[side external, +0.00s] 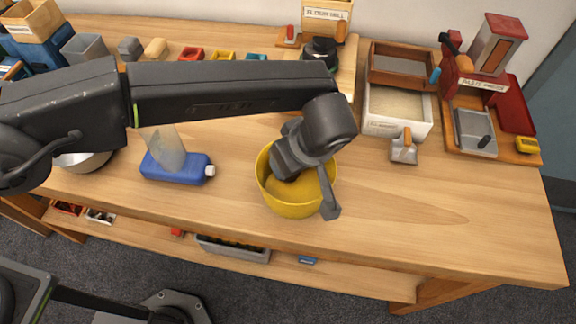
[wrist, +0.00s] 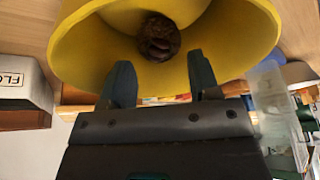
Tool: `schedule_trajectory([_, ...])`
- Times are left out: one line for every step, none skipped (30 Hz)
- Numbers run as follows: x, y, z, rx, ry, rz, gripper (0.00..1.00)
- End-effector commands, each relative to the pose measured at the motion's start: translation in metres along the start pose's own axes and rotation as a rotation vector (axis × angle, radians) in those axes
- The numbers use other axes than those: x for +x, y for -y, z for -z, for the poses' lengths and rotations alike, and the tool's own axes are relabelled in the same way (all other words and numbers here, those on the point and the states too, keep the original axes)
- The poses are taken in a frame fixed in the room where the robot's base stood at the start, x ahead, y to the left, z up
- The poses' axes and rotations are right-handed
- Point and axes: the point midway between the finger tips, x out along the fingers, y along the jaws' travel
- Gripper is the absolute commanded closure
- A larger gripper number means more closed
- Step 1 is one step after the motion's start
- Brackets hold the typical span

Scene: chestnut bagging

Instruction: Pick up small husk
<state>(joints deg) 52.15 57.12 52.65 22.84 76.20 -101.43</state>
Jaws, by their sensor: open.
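A small brown husk (wrist: 158,38) lies inside the yellow bowl (wrist: 85,55) in the wrist view. It is roundish and dark, and my gripper hides it in the side view. The bowl (side external: 288,209) stands on the wooden table in the side view. My gripper (wrist: 160,70) is open and empty, its two fingers spread below the husk in the wrist picture and apart from it. In the side view my wrist is over the bowl, and a grey gripper part shows at the bowl's right rim; I cannot tell whether it touches.
A blue bottle (side external: 178,169) lies left of the bowl. A white bin (side external: 398,122) and a small scoop (side external: 404,150) are at the back right, with a red machine (side external: 492,50) beyond. The table right of the bowl is clear up to its edge.

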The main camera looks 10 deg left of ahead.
Motion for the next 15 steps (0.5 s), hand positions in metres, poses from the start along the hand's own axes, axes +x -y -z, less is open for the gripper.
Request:
schedule_trajectory([0.011,0.000,-0.001,0.001,0.000,0.005,0.44])
schedule_trajectory([0.015,0.000,-0.001,0.001,0.000,0.005,0.44])
schedule_trajectory([0.020,0.000,-0.001,0.000,0.000,0.005,0.44])
schedule_trajectory([0.024,0.000,-0.001,0.000,0.000,0.004,0.44])
schedule_trajectory([0.027,0.000,-0.001,0.000,0.000,0.003,0.44])
schedule_trajectory([0.030,0.000,-0.001,0.000,0.000,0.003,0.44])
schedule_trajectory([0.033,0.000,-0.001,0.000,0.000,0.003,0.44])
schedule_trajectory([0.034,0.000,-0.001,0.001,0.000,0.002,0.44])
schedule_trajectory([0.035,0.000,-0.001,0.001,0.000,0.002,0.44])
schedule_trajectory([0.035,-0.001,-0.001,0.001,0.000,0.001,0.44])
schedule_trajectory([0.035,-0.001,-0.001,0.001,0.000,0.001,0.44])
schedule_trajectory([0.035,-0.001,-0.001,0.001,0.000,0.001,0.44])
schedule_trajectory([0.035,-0.001,-0.001,0.001,0.000,0.001,0.44])
schedule_trajectory([0.035,-0.001,-0.001,0.001,0.000,0.001,0.44])
schedule_trajectory([0.035,0.000,-0.001,0.001,0.000,0.001,0.44])
